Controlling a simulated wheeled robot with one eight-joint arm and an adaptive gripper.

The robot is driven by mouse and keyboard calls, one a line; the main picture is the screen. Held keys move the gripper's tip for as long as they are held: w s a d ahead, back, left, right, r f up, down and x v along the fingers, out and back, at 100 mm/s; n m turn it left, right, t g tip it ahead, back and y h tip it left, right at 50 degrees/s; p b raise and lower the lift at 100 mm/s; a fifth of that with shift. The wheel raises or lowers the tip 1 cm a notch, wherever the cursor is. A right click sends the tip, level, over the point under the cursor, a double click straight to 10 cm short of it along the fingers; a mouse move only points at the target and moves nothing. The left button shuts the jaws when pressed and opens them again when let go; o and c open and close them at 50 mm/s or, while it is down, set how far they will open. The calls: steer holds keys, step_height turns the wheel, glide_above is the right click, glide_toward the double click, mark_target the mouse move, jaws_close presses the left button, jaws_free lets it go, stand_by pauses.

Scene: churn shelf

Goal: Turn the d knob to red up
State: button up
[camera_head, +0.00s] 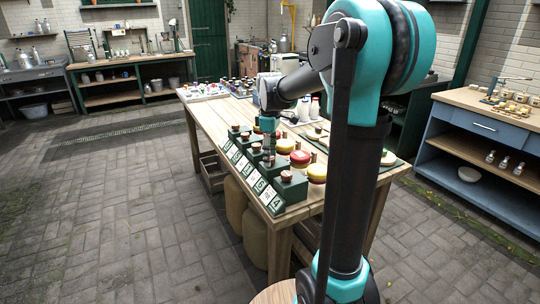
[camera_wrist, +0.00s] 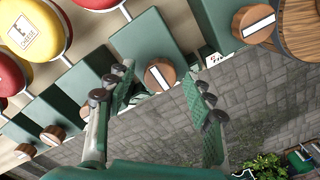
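A row of dark green boxes with round wooden knobs runs along the table's near-left edge in the head view. The nearest knob (camera_head: 287,175) and the others have white tags on the box fronts, and I cannot tell which is d. My gripper (camera_head: 268,150) points down among the middle boxes. In the wrist view my gripper (camera_wrist: 160,90) is open, with a green finger on each side of a wooden knob (camera_wrist: 160,74) with a white stripe. The fingers appear apart from the knob; contact is unclear. No red mark shows on it.
Another striped knob (camera_wrist: 254,23) is beside the gripper. The wooden table (camera_head: 205,110) holds bottles (camera_head: 304,108) farther back. The paved floor (camera_head: 120,200) at left is clear.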

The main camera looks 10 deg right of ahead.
step_height(320, 180, up, 12)
stand_by(0.6)
